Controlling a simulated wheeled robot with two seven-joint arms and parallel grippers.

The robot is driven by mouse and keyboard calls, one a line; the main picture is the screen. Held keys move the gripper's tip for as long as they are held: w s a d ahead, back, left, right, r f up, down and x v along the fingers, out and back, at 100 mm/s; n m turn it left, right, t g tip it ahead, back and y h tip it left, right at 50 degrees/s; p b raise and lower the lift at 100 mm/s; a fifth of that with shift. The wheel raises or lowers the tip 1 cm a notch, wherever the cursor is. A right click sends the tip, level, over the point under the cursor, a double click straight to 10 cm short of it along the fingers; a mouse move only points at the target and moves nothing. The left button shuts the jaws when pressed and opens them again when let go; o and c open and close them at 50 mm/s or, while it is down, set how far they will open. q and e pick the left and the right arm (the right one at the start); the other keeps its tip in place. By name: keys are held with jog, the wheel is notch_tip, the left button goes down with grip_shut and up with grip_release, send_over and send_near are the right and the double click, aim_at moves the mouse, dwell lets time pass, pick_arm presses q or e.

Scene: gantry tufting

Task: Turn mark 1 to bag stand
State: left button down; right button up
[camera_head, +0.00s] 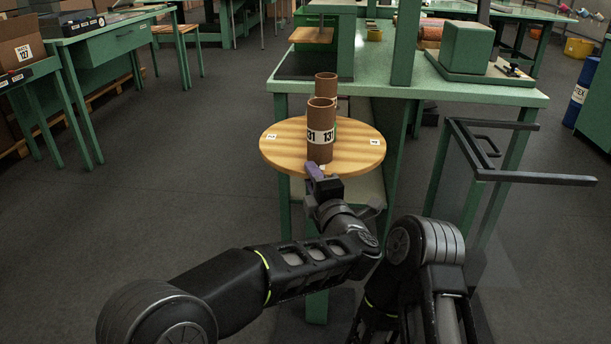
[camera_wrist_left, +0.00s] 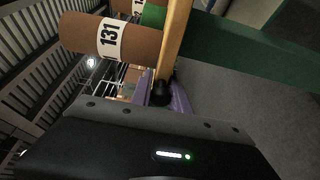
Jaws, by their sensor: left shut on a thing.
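A round wooden turntable (camera_head: 287,150) sits at the front of the green bench; small white marks show at its left (camera_head: 271,137) and right (camera_head: 374,141), their text too small to read. A brown tube labelled 131 (camera_head: 320,152) stands upright on it, with another brown tube (camera_head: 326,80) behind. My left gripper (camera_head: 314,172), with purple fingers, is at the turntable's near edge. In the left wrist view the gripper (camera_wrist_left: 163,95) is shut on a dark knob (camera_wrist_left: 161,92) by the wooden rim (camera_wrist_left: 176,40). My right gripper is out of view. I cannot identify the bag stand for sure.
A dark metal frame (camera_head: 530,178) with a see-through panel stands right of the turntable. The green bench (camera_head: 455,92) extends behind it. A green table (camera_head: 100,45) with boxes is at the back left. The floor at left is clear.

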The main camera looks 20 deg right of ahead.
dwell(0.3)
pick_arm(q)
jog(key=c, duration=1.3)
grip_release()
